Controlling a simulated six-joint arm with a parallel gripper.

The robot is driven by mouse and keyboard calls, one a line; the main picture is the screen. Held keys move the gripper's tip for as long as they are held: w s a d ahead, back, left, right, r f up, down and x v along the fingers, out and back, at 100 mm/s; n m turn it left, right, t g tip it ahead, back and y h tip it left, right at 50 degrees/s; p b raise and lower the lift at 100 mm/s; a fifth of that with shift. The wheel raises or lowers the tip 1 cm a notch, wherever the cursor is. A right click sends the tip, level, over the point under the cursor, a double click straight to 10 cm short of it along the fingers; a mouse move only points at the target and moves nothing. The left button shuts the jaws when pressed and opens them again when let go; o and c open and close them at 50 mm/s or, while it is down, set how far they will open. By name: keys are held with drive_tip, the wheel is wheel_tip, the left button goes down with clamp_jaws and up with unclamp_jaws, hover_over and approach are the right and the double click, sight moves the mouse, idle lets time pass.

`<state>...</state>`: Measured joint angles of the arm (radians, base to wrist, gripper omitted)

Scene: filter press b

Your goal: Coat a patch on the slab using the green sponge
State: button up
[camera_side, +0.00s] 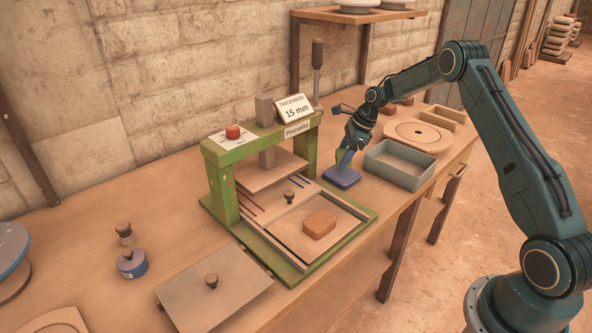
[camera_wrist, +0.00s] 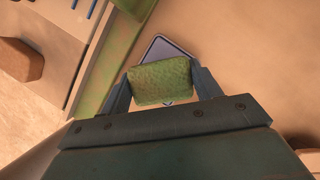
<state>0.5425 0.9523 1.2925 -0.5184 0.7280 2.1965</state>
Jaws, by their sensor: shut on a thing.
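My gripper (camera_wrist: 160,88) is shut on the green sponge (camera_wrist: 161,80), which sits between the two fingers in the wrist view. In the side view the sponge (camera_side: 341,158) shows as a small green piece at the fingertips of my gripper (camera_side: 346,155). Directly below it lies a blue pad (camera_side: 342,177) on the bench; its far corner (camera_wrist: 168,46) shows behind the sponge in the wrist view. I cannot tell whether sponge and pad touch. The orange-brown slab (camera_side: 319,224) lies on the front board of the green press, to the left of my gripper, and shows partly in the wrist view (camera_wrist: 18,60).
The green press frame (camera_side: 308,155) stands left of my gripper, with a thickness sign (camera_side: 295,108) on top. A grey tray (camera_side: 399,164) is close on the right, with a round wooden board (camera_side: 417,135) behind it. A knobbed lid (camera_side: 214,293) lies at the front left.

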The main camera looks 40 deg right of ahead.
sight(340, 156)
drive_tip(key=shift+r, duration=1.8)
drive_tip(key=shift+a+f, duration=0.1)
